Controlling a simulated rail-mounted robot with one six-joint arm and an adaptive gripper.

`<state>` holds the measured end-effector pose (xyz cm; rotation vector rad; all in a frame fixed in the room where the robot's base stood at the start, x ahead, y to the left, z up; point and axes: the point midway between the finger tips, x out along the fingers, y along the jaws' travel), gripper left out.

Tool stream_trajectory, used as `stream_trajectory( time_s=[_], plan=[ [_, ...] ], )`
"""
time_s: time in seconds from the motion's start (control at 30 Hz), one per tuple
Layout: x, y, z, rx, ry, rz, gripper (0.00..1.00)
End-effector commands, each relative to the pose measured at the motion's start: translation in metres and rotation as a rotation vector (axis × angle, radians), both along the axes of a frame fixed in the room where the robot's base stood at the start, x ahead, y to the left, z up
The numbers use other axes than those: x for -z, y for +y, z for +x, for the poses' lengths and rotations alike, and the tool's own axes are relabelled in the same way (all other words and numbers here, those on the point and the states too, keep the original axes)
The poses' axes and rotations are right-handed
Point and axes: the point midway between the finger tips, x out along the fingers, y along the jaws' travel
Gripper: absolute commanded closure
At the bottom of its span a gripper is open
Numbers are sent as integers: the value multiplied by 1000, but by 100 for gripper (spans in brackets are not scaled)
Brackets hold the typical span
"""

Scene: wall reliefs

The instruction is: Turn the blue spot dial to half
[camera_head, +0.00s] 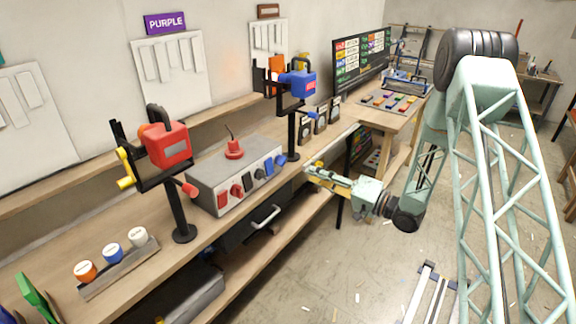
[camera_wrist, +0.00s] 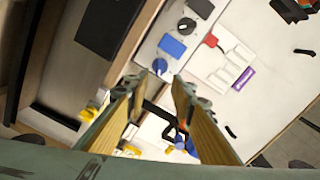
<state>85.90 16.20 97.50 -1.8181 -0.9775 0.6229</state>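The control box (camera_head: 205,178) is grey and stands on the bench, with red, black and blue controls along its front. The blue controls sit at its right end; the blue dial (camera_head: 269,168) is small there, and its exact setting cannot be read. In the wrist view a small blue knob (camera_wrist: 160,66) shows just beyond the fingertips, beside a blue square control (camera_wrist: 172,45). My gripper (camera_head: 310,173) is in front of the box's right end, pointing at it, apart from the controls. In the wrist view its fingers (camera_wrist: 167,84) are spread with nothing between the tips.
A blue spot lamp (camera_head: 300,86) on a black stand rises behind the box's right end. A red lamp (camera_head: 168,146) stands at its left. A black drawer (camera_head: 262,218) with a handle is below the bench top. The floor (camera_head: 340,270) in front is mostly open.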

Motion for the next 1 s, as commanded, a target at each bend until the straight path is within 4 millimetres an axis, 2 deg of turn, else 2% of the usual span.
stream_trajectory(
  time_s=[1.0],
  plan=[
    [0,95,63,0,0,0,77]
  ],
)
